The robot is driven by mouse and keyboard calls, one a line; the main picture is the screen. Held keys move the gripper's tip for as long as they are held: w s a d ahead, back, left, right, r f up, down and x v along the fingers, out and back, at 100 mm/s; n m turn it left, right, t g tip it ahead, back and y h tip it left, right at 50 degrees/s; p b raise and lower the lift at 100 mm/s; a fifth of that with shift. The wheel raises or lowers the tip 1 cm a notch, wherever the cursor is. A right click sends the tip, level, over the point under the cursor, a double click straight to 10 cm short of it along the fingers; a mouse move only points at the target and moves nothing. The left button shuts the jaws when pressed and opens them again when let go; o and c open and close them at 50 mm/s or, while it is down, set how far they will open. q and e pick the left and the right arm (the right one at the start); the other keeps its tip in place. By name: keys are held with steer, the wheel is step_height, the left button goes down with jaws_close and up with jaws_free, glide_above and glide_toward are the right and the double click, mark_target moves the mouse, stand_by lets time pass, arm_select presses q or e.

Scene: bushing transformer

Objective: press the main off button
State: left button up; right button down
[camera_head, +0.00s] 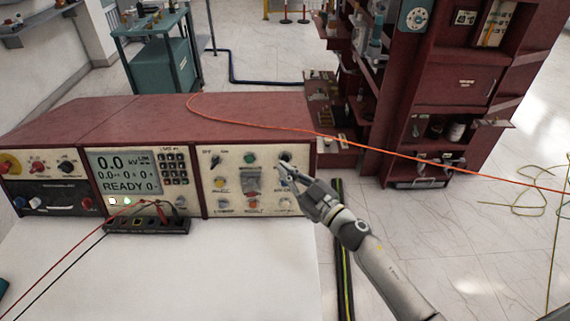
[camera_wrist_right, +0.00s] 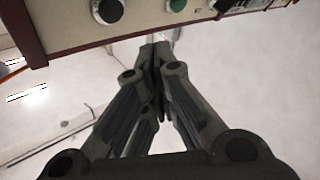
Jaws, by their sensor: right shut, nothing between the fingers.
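The control console (camera_head: 130,120) is a long dark red unit with cream front panels. Its right panel (camera_head: 235,195) carries a black knob at upper left, a green button (camera_head: 249,158) at top centre, a black control (camera_head: 285,156) at upper right, and yellow and red buttons lower down. Most labels are too small to read, so I cannot tell which one is the main off button. My right gripper (camera_head: 284,170) is shut and empty, its fingertips in front of the panel's upper right part. In the wrist view, the shut fingertips (camera_wrist_right: 157,48) are just by the panel's edge, near a green button (camera_wrist_right: 177,5).
A display panel (camera_head: 124,170) reading READY sits left of the right panel. A black terminal block (camera_head: 146,226) with red and black leads lies on the white tabletop (camera_head: 180,280). An orange cable (camera_head: 400,156) runs across to the right, past a dark red shelf unit (camera_head: 470,80).

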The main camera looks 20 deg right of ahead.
mark_target(285, 158)
steer(key=shift+w+d+f+b, duration=0.2)
steer(key=shift+w, duration=0.45)
steer(key=shift+w+d+f+b, duration=0.15)
steer(key=shift+w, duration=0.45)
steer(key=shift+w+d+f+b, duration=0.2)
steer(key=shift+w, duration=0.45)
steer(key=shift+w, duration=0.1)
steer(key=shift+w+d, duration=0.1)
steer(key=shift+w, duration=0.2)
steer(key=shift+w+d+f, duration=0.15)
steer(key=shift+w, duration=0.3)
stand_by(0.6)
steer(key=shift+s, duration=0.1)
steer(key=shift+s+a+r+p, duration=0.15)
steer(key=shift+s+p, duration=0.1)
steer(key=shift+s, duration=0.15)
steer(key=shift+s+a+r+p, duration=0.1)
steer(key=shift+s+p, duration=0.1)
steer(key=shift+s, duration=0.15)
